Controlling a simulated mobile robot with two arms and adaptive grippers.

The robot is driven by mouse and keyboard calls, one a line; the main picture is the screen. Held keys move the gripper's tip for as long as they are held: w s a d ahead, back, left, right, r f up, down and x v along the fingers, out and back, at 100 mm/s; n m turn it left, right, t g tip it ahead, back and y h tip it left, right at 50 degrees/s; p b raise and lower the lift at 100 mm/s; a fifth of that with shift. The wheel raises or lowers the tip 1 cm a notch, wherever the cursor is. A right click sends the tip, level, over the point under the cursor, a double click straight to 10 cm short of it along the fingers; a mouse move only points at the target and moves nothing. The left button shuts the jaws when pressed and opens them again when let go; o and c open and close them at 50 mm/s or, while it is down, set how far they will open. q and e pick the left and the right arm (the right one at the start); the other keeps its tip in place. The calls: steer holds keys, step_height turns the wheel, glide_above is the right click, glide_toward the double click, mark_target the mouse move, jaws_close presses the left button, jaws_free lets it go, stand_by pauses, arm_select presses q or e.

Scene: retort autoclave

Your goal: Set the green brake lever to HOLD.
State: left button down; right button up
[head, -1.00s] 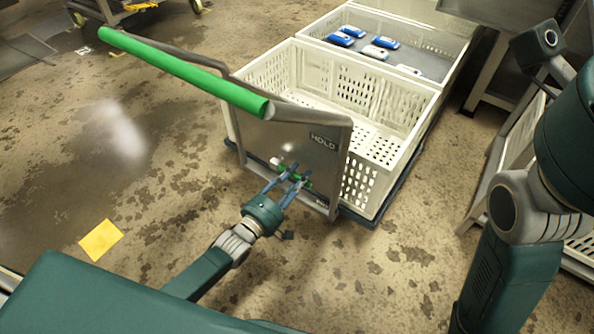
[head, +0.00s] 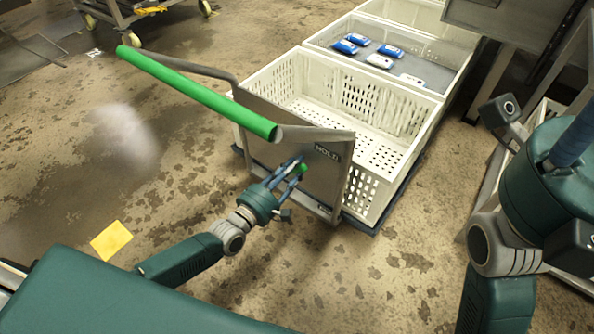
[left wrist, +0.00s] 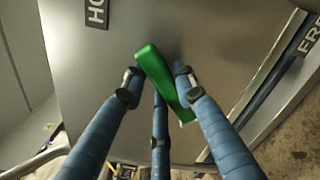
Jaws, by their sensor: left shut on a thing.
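The green brake lever (left wrist: 160,75) is on the grey metal end panel of a cart. In the left wrist view it lies aslant, from upper left to lower right, between the blue fingers. My left gripper (head: 293,166) is shut on the lever in front of the panel; its fingers hide part of the lever in the head view. The HOLD plate (head: 327,152) is at the panel's upper right; part of it shows in the left wrist view (left wrist: 97,12). A label reading "FRE" (left wrist: 310,40) shows at the right. My right gripper (head: 574,140) shows only partly at the right edge.
A thick green push handle (head: 195,90) rises above the panel. White perforated crates (head: 380,150) stand behind the panel, one holding several blue and white packs (head: 381,61). A yellow floor mark (head: 110,240) lies on the stained floor, which is open at left.

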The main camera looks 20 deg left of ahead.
arm_select(q)
steer(key=shift+w+a+r+n, duration=0.1)
steer(key=shift+a+r+n, duration=0.2)
steer(key=shift+n, duration=0.1)
steer(key=c, duration=1.3)
jaws_free()
steer(key=shift+c, duration=0.2)
steer(key=shift+f, duration=0.1)
steer(key=v, duration=1.2)
